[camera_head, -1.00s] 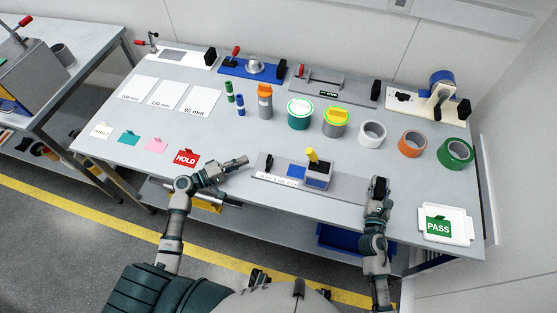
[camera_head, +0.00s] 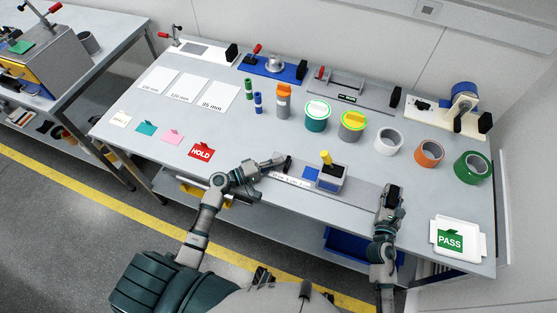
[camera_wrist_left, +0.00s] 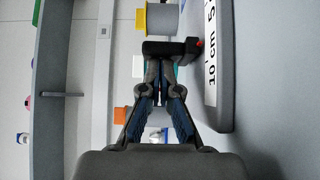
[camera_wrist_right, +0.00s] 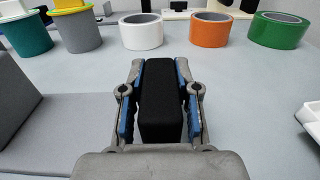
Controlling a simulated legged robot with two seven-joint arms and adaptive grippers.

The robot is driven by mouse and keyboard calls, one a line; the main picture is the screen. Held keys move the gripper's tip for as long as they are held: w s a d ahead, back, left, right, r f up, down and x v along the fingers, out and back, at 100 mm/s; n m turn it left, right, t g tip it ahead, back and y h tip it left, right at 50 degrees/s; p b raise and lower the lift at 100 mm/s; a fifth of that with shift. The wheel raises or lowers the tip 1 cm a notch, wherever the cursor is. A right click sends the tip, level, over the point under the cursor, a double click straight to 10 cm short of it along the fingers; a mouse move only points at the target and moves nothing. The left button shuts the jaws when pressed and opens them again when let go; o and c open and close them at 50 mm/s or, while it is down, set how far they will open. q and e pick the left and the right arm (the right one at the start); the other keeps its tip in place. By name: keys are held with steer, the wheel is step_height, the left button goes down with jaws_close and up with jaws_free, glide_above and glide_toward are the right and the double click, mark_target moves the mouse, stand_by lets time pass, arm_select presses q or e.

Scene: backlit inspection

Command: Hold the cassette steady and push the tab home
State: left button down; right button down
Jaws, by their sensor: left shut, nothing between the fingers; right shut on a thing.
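A long grey fixture (camera_head: 356,194) with a ruler strip lies at the table's front edge. It carries a grey box (camera_head: 331,181) with a yellow knob (camera_head: 326,158) and a blue patch; I cannot tell for certain which part is the cassette. A small upright black tab (camera_head: 287,164) stands at its left end, and it also shows in the left wrist view (camera_wrist_left: 168,50). My left gripper (camera_head: 281,161) is shut and empty, its tips at or very near the tab; contact is unclear. My right gripper (camera_head: 393,190) is shut on a black block (camera_wrist_right: 160,100) at the fixture's right end.
Tape rolls, white (camera_head: 389,141), orange (camera_head: 429,153) and green (camera_head: 473,167), stand behind the right gripper. A white tray (camera_head: 473,252) with a PASS card is at the right. A red HOLD card (camera_head: 201,151) lies left. Other fixtures line the back.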

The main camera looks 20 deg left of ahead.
mark_target(291, 173)
arm_select(q)
steer(key=d, duration=0.8)
steer(key=shift+s+d, duration=0.1)
steer(key=shift+d, duration=0.3)
arm_select(e)
steer(key=shift+f, duration=0.35)
arm_select(q)
steer(key=shift+d, duration=0.1)
arm_select(e)
steer(key=shift+a, duration=0.15)
arm_select(q)
steer(key=a, duration=0.4)
steer(key=shift+f, duration=0.1)
arm_select(e)
steer(key=shift+d, duration=0.2)
arm_select(q)
steer(key=v, duration=1)
steer(key=shift+a, duration=0.25)
